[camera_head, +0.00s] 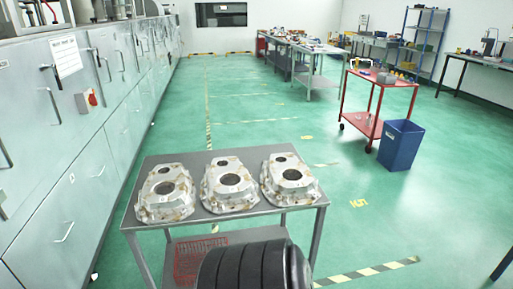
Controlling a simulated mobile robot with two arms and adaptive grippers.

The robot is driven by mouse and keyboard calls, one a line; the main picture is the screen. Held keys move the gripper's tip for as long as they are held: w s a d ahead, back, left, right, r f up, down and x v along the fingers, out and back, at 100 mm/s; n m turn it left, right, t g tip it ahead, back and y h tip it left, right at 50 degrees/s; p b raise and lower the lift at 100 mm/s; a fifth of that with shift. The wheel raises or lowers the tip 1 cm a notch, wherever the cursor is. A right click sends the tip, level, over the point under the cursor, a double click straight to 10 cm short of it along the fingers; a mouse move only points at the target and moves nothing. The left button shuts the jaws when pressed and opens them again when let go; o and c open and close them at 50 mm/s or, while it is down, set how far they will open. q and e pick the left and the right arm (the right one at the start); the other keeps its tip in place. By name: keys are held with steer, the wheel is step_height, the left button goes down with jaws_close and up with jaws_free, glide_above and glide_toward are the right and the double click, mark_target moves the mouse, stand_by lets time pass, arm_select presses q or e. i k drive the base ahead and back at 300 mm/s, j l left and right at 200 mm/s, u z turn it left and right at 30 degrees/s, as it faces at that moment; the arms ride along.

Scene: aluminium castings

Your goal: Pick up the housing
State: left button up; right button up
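Three silver-grey aluminium housings stand in a row on a grey metal cart (318,200). The left housing (152,206), the middle housing (215,194) and the right housing (277,188) each have a large round dark opening and a smaller one behind it. They sit close beside each other with narrow gaps. Neither of my grippers shows in the head view, and nothing is seen touching the housings.
A red wire basket (187,262) is on the cart's lower shelf. Grey cabinets (70,190) line the left side. A blue bin (401,146) and a red trolley (378,80) stand at the right. Green floor (260,110) is open behind the cart. A black ribbed shape hides the cart's front.

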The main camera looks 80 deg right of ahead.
mark_target(286, 172)
steer(key=z, duration=2.5)
